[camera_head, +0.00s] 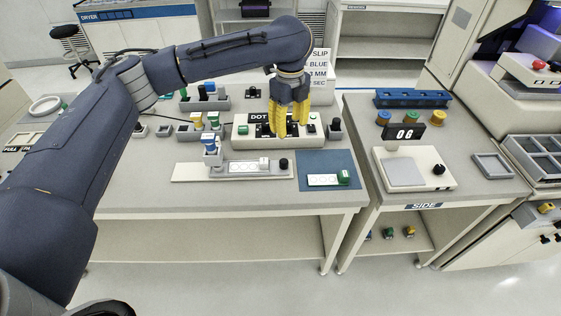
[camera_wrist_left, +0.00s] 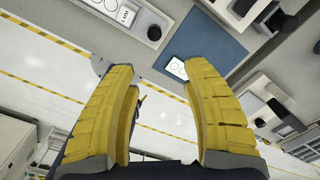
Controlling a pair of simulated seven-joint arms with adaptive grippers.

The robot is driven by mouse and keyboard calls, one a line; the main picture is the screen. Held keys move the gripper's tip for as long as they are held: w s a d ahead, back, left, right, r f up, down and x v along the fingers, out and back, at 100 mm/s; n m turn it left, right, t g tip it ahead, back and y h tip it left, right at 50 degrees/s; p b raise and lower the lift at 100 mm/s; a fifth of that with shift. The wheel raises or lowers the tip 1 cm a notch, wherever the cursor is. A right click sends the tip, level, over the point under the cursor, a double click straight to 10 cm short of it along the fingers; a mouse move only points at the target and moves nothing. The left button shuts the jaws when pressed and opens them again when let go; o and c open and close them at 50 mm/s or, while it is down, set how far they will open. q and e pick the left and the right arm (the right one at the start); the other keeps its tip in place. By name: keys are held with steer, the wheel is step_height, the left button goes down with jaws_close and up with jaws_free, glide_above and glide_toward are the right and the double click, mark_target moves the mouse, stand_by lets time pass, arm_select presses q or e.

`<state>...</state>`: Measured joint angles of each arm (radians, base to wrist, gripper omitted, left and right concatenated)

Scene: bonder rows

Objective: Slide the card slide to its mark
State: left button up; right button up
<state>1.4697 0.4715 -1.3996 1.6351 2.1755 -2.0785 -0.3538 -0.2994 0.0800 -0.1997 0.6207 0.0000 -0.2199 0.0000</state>
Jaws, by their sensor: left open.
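The card slide (camera_head: 250,168) is a grey block with a white card of printed circles. It sits on a pale flat rail (camera_head: 190,172) near the front of the bench. A dark knob (camera_head: 284,163) stands at its right end, and a small blue-and-white piece (camera_head: 211,146) rises at its left. The card and dark knob (camera_wrist_left: 154,33) also show at the top of the left wrist view. My left gripper (camera_head: 288,134) has yellow fingers, open and empty, above the dotting unit behind the slide. I cannot make out the mark. My right gripper is not in view.
A blue mat (camera_head: 313,184) with a white card and green block lies right of the slide. Behind stands the white dotting unit (camera_head: 246,142) with small holders beside it. A side table with a scale (camera_head: 403,175) stands right, beyond a gap.

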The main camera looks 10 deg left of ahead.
mark_target(284, 161)
arm_select(q)
steer(key=shift+n, duration=0.6)
steer(key=f, duration=0.5)
steer(key=a+f, duration=0.1)
steer(key=f, duration=1)
steer(key=shift+a, duration=0.15)
steer(key=shift+c, duration=0.2)
jaws_close()
